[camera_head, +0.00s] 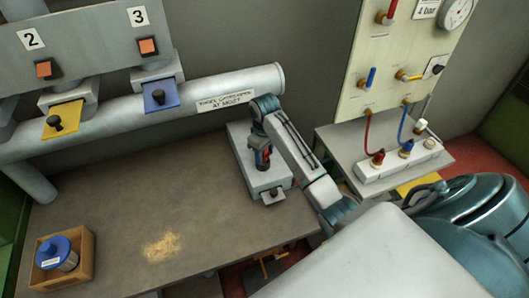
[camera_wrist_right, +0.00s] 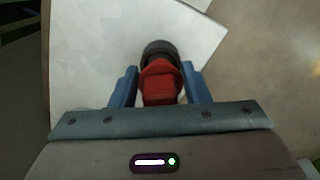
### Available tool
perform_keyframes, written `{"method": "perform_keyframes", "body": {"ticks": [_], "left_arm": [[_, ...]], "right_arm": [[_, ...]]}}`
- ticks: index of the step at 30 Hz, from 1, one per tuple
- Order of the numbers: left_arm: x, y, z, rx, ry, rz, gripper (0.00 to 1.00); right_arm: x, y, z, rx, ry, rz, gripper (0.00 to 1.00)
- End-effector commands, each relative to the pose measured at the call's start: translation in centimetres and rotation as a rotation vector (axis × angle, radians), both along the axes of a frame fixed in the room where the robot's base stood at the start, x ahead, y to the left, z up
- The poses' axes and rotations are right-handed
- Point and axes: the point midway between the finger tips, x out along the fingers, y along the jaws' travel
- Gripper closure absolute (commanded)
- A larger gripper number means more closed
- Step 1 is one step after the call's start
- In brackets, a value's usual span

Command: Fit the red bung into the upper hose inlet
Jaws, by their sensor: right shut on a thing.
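My right gripper (camera_head: 263,160) is over the light grey box at the back of the table, its arm reaching in from the right. In the right wrist view its blue fingers (camera_wrist_right: 160,90) are shut on a red piece with a dark round end (camera_wrist_right: 160,80), which I take to be the red bung. In the head view the red piece (camera_head: 261,158) shows only small, partly hidden by the arm. It appears over the box top; I cannot tell whether it touches. I cannot make out which opening is the upper hose inlet. My left gripper is not in view.
The grey box (camera_head: 240,140) carries a dark knob (camera_head: 273,192) at its front. A white block (camera_head: 400,163) with red and blue hose ends stands to the right. A wooden crate (camera_head: 84,270) is front left. A thick pipe (camera_head: 230,88) runs behind.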

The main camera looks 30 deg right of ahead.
Motion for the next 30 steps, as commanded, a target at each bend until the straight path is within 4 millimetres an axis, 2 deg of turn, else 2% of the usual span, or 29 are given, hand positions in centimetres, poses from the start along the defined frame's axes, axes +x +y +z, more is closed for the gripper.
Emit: {"method": "perform_keyframes", "body": {"ticks": [30], "left_arm": [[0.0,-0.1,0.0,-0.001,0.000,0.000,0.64]], "right_arm": [[0.0,0.0,-1.2,0.000,0.000,0.000,0.80]]}}
